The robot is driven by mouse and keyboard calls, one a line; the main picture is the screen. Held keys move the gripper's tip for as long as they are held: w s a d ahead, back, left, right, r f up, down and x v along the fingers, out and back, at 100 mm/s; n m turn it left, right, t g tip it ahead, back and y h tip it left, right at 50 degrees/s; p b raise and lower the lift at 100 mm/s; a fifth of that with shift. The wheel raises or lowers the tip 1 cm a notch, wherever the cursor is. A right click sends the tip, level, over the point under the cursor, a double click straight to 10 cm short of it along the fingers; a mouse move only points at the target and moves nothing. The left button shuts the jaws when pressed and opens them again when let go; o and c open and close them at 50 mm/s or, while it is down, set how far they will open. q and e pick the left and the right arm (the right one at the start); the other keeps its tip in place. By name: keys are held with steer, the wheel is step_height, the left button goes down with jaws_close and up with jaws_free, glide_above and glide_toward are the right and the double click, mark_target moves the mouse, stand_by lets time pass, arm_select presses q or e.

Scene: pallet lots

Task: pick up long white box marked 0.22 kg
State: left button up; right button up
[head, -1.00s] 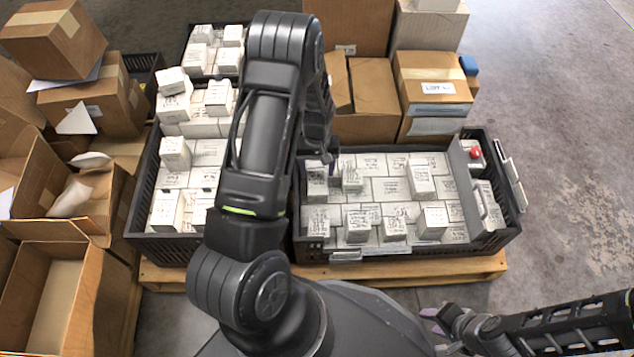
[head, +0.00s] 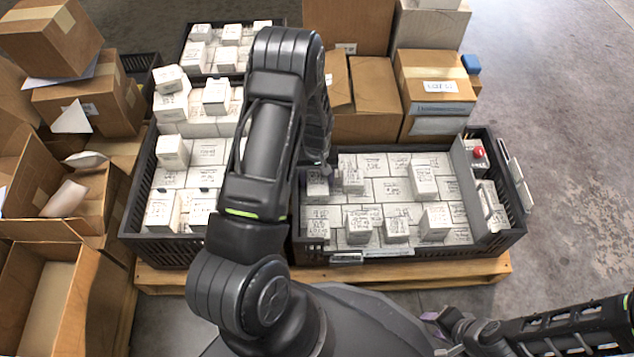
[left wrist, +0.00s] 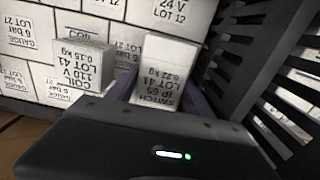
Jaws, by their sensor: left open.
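The long white box marked 0.22 kg (left wrist: 163,70) stands in the left wrist view, with its label (switch, IP 65, LOT 41) upside down. My left gripper (left wrist: 158,92) is open, with a finger on either side of this box. Whether the fingers touch it is unclear. In the head view my left gripper (head: 320,163) is mostly hidden by its own arm, over the left edge of the right black crate (head: 420,252). A white box (head: 317,184) stands just below it there. My right gripper (head: 438,322) is at the bottom right, away from the crates; its jaw opening is unclear.
A white box marked 0.15 kg (left wrist: 80,62) stands close left of the marked box. The crate wall (left wrist: 240,60) is close on its right. Other white boxes stand on the packed layer. A left crate (head: 165,250) and cardboard boxes (head: 435,90) surround the work area.

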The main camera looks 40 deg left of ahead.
arm_select(q)
steer(key=shift+c, duration=0.2)
steer(key=c, duration=1.2)
